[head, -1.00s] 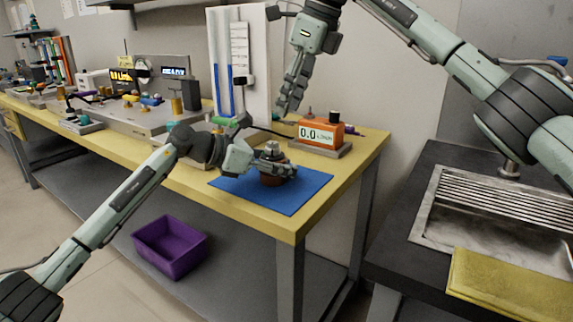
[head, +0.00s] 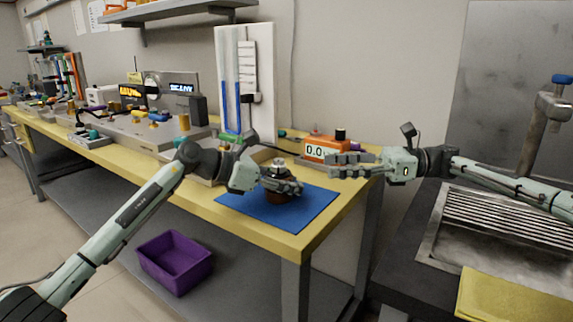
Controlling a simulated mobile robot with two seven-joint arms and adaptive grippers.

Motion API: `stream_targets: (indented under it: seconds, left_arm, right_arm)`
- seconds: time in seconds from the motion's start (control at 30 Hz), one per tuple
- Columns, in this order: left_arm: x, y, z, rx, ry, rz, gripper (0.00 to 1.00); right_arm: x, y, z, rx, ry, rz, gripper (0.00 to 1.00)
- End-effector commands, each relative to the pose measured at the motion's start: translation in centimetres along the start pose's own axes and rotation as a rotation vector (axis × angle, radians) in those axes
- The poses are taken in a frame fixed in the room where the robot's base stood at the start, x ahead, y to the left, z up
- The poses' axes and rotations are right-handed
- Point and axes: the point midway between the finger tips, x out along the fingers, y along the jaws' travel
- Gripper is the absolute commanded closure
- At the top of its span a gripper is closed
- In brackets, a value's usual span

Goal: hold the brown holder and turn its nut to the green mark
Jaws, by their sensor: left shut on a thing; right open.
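The brown holder (head: 276,197) stands upright on the blue mat (head: 240,210) near the table's front right corner. Its metallic nut (head: 278,164) shows on top. My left gripper (head: 284,187) comes in from the left and is shut on the holder, covering much of its side. My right gripper (head: 336,165) is open and empty. It lies level, pointing left, to the right of the holder and apart from it, in front of the orange meter. The green mark cannot be made out at this size.
An orange meter (head: 327,148) with a digital display stands behind the mat, partly hidden by my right gripper. A white panel with blue tubes (head: 232,98) stands behind the holder. A purple bin (head: 174,262) sits on the lower shelf. A sink (head: 490,232) is at the right.

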Motion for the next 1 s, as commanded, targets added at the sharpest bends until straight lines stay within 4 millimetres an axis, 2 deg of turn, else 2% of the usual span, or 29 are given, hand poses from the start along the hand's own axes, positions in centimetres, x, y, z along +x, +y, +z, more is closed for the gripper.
stream_targets:
  seconds: [0.07,0.17,0.27,0.5,0.7,0.83,1.0]
  left_arm:
    - [0.0,0.1,0.0,0.0,0.0,0.002,1.0]
    - [0.0,0.1,0.0,0.0,0.0,0.002,1.0]
    - [0.0,0.1,0.0,0.0,0.0,0.002,1.0]
    - [0.0,0.1,0.0,0.0,-0.001,0.003,1.0]
    - [0.0,0.1,0.0,0.0,-0.001,0.003,1.0]
    - [0.0,0.1,0.0,0.0,-0.001,0.003,1.0]
    - [-0.1,0.1,0.0,0.0,-0.001,0.003,1.0]
  right_arm:
    - [-0.6,-0.3,-0.2,-0.005,-0.025,-0.023,0.5]
    - [-0.2,-0.5,-0.2,-0.011,-0.038,-0.034,0.5]
    - [1.1,-0.5,-0.1,-0.012,-0.038,-0.032,0.5]
    - [6.0,-0.7,0.1,-0.012,-0.037,-0.031,0.5]
    - [9.3,-0.8,0.2,-0.012,-0.036,-0.032,0.5]
    - [10.6,-0.9,0.3,-0.011,-0.037,-0.033,0.5]
    - [11.1,-0.9,0.3,-0.011,-0.037,-0.035,0.5]
